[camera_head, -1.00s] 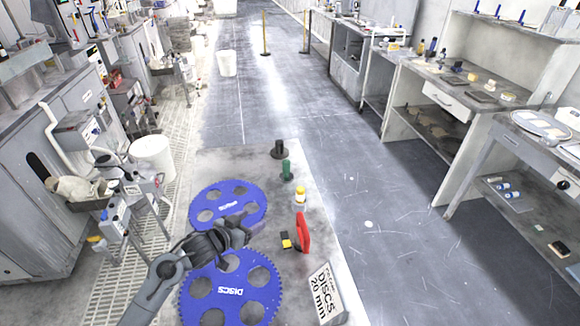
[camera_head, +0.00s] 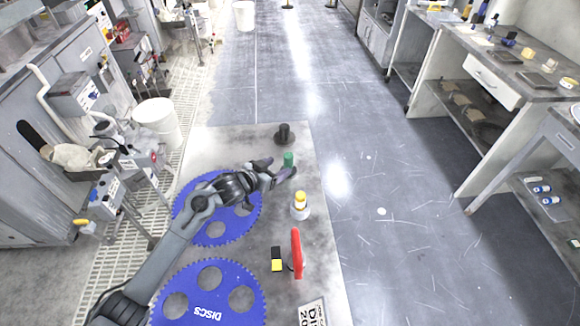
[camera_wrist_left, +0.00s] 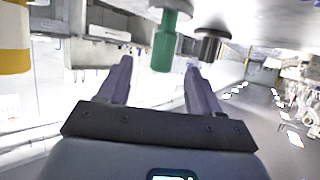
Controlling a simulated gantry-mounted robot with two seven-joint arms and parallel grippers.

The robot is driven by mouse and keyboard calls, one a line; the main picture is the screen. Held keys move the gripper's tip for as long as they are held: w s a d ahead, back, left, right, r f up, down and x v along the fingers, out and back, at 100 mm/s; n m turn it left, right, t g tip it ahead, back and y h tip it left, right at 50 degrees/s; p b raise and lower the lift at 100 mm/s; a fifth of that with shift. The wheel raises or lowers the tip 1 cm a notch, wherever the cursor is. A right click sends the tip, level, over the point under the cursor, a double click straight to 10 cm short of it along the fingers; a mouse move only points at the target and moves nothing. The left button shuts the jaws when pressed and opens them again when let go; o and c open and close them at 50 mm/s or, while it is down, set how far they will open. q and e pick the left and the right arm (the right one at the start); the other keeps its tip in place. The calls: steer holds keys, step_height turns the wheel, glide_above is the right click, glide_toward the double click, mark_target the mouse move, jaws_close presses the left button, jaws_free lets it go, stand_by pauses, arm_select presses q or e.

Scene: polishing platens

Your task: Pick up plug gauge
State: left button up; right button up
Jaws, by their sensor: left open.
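The plug gauge, which I take to be the green-handled piece (camera_head: 288,158), stands upright near the far end of the grey table (camera_head: 325,220). My left gripper (camera_head: 279,169) is open beside it on the near side and hides its lower part. In the left wrist view, which is upside down, the green handle (camera_wrist_left: 164,50) on its pale round base shows in the gap between the two open fingertips (camera_wrist_left: 158,66), nearer the right finger. It looks at or just beyond the tips, and I see no grip on it. My right gripper is not in view.
A black piece on a round base (camera_head: 284,134) stands just behind the plug gauge. A yellow-and-white bottle (camera_head: 300,205), a red upright piece (camera_head: 297,254) and a black-and-yellow block (camera_head: 277,258) stand nearer. Blue toothed discs (camera_head: 208,290) lie on the table under my left arm.

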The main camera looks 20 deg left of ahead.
mark_target(285, 161)
arm_select(q)
steer(key=shift+x, duration=0.95)
steer(key=shift+w+f, duration=0.1)
steer(key=shift+w, duration=0.2)
steer(key=shift+b+x, duration=1.1)
steer(key=shift+x, duration=1.4)
steer(key=shift+w+a, duration=0.15)
jaws_close()
steer(key=shift+r, duration=0.35)
